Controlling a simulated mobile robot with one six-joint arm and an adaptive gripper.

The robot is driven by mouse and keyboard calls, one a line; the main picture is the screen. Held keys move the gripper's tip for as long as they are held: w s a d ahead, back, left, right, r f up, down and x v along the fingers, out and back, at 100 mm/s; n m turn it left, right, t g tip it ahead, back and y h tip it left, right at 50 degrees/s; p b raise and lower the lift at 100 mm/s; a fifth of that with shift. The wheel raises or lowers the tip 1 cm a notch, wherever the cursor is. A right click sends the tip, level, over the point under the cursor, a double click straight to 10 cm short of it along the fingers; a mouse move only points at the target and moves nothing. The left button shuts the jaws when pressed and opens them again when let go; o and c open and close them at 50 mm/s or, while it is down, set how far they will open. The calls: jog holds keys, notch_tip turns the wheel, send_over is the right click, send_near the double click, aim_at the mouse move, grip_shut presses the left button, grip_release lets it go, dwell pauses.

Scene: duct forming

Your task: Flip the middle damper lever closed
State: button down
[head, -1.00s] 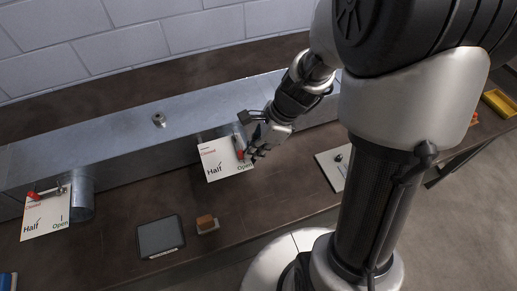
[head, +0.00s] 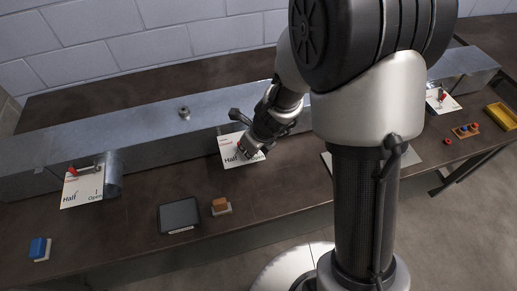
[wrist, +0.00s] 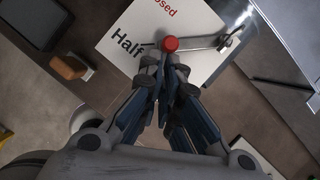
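The middle damper's white dial plate (head: 229,160) is marked Closed, Half and Open and stands at the front of the grey duct. Its metal lever (wrist: 200,43) with a red knob (wrist: 170,44) points about toward Half in the wrist view. In the head view the red knob (head: 240,147) is partly hidden by my gripper. My gripper (wrist: 166,72) has its fingers drawn together, with the tips right at the knob. The knob shows just beyond the tips; it does not look clasped between them.
A left damper plate (head: 72,195) has its red lever toward Closed. A right damper (head: 442,98) stands at the far end. On the bench are a dark tablet (head: 179,215), an orange-brown block (head: 220,204), a blue block (head: 39,248) and a yellow tray (head: 502,116).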

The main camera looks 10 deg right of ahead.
jog(key=a+m, duration=0.1)
jog(key=w+a+m+h+p, duration=0.1)
jog(key=a, duration=0.1)
jog(key=shift+w+r+m+t, duration=0.2)
jog(key=shift+m+t, duration=0.1)
jog(key=shift+m, duration=0.1)
jog(key=shift+w+a+m+h+p, duration=0.35)
jog(key=shift+a+m+p, duration=0.2)
jog(key=shift+m+p, duration=0.4)
jog(key=shift+w+a+m+h+p, duration=0.45)
jog(key=shift+w+a+m+p, duration=0.15)
jog(key=shift+m+p, duration=0.45)
jog(key=shift+w+a+m+h+p, duration=0.3)
jog(key=shift+w+m+p, duration=0.15)
jog(key=shift+m, duration=0.25)
jog(key=shift+d+f, duration=0.2)
jog(key=shift+d, duration=0.05)
